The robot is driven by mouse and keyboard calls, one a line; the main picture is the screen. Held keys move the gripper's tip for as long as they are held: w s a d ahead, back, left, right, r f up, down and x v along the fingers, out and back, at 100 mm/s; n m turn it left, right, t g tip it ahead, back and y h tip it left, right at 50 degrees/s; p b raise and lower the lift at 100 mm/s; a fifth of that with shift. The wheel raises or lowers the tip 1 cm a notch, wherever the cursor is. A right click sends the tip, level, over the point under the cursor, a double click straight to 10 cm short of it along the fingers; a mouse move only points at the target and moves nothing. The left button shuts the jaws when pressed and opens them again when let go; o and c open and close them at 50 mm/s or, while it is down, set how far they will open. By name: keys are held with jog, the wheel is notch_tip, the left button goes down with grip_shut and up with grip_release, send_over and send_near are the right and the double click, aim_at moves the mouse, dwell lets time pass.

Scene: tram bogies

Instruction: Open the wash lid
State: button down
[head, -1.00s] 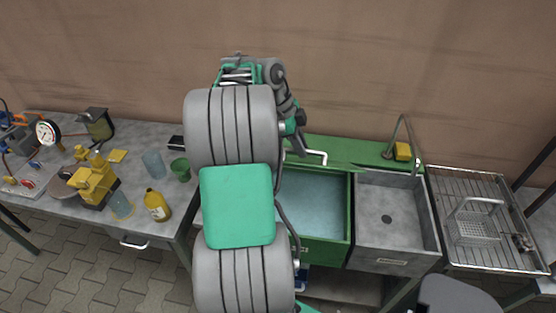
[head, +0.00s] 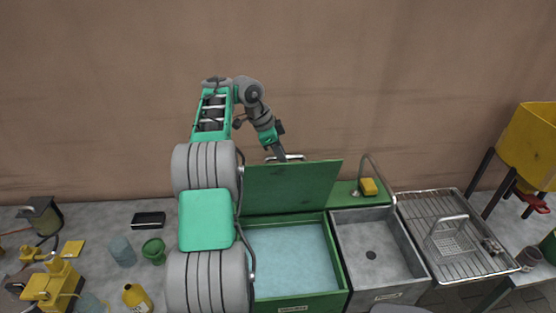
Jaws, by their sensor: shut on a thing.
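The green wash lid (head: 290,187) stands raised and tilted back at the rear of the green wash tub (head: 338,262). The tub is uncovered and pale blue liquid (head: 290,258) shows inside it. My gripper (head: 281,157) is at the lid's top edge, shut on the pale bar handle (head: 293,157). The fingertips are small and partly hidden behind the wrist. My arm covers the lid's left end and the tub's left side.
A grey sink (head: 371,256) with a tap and a yellow sponge (head: 368,187) adjoins the tub on the right. A wire drying rack (head: 458,233) stands beyond it. At left, the bench holds a green cup (head: 154,250) and a yellow bottle (head: 136,298). The wall is close behind the lid.

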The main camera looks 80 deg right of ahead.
jog(key=shift+w+f, duration=0.2)
jog(key=shift+f, duration=0.3)
jog(key=c, duration=1.8)
grip_release()
jog(key=o, duration=0.3)
jog(key=shift+w+d, duration=0.15)
jog(key=shift+d, duration=0.05)
jog(key=shift+o, duration=0.7)
jog(key=shift+s+r, duration=0.2)
jog(key=shift+r, duration=0.05)
jog(key=shift+r, duration=0.15)
